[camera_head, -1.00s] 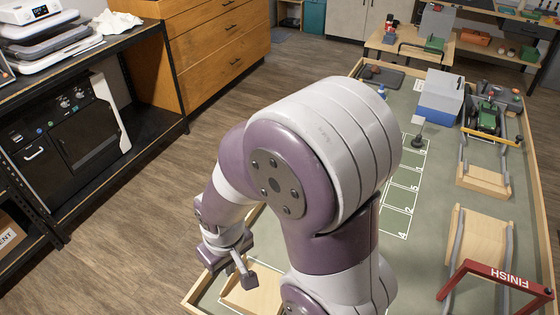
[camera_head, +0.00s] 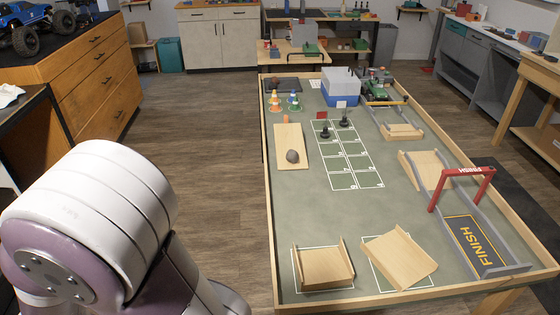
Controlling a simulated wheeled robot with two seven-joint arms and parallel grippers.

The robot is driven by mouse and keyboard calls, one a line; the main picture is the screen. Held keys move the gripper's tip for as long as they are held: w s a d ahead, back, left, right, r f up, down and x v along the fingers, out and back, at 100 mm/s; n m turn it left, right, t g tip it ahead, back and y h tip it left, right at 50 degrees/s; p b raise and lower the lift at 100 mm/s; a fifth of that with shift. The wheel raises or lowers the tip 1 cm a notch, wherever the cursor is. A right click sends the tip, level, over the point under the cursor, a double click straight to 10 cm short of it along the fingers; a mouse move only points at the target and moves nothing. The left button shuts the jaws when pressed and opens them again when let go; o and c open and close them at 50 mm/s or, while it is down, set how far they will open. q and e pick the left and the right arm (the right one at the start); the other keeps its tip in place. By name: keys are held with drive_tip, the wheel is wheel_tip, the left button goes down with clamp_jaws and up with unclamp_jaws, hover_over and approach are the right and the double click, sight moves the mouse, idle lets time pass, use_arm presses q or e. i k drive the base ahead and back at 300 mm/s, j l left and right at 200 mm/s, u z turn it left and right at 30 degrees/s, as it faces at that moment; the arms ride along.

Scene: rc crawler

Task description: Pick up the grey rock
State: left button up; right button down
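A grey rock (camera_head: 292,156), small and rounded, rests on the lower part of a light wooden board (camera_head: 289,136) on the left side of the long green-topped table. Nothing touches the rock except the board under it. My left arm shows at the lower left, off the table's left side, with only its upper links in view. My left gripper is outside the picture, and my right arm and gripper do not show.
The table's raised wooden rim (camera_head: 268,215) runs along its left side. Small cones (camera_head: 294,102) and a blue-and-white box (camera_head: 341,88) stand behind the board. A numbered grid (camera_head: 350,160) lies to its right. Wooden ramps (camera_head: 325,267) stand at the front; mat between is clear.

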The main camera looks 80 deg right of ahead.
sight(292, 156)
drive_tip(key=i+l+z, duration=0.15)
drive_tip(key=i+z, duration=0.5)
drive_tip(key=z, duration=0.15)
drive_tip(key=i+z, duration=0.4)
drive_tip(key=i+j+z, duration=0.25)
drive_tip(key=z, duration=0.15)
drive_tip(key=i+l+z, duration=0.2)
drive_tip(key=i+z, duration=0.5)
drive_tip(key=z, duration=0.25)
drive_tip(key=i+z, duration=0.45)
drive_tip(key=i+j+z, duration=0.2)
drive_tip(key=z, duration=0.3)
drive_tip(key=i+z, duration=0.25)
drive_tip(key=z, duration=0.2)
drive_tip(key=i+z, duration=0.2)
drive_tip(key=z, duration=0.2)
drive_tip(key=i+j+z, duration=0.1)
drive_tip(key=i+z, duration=0.15)
drive_tip(key=z, duration=0.2)
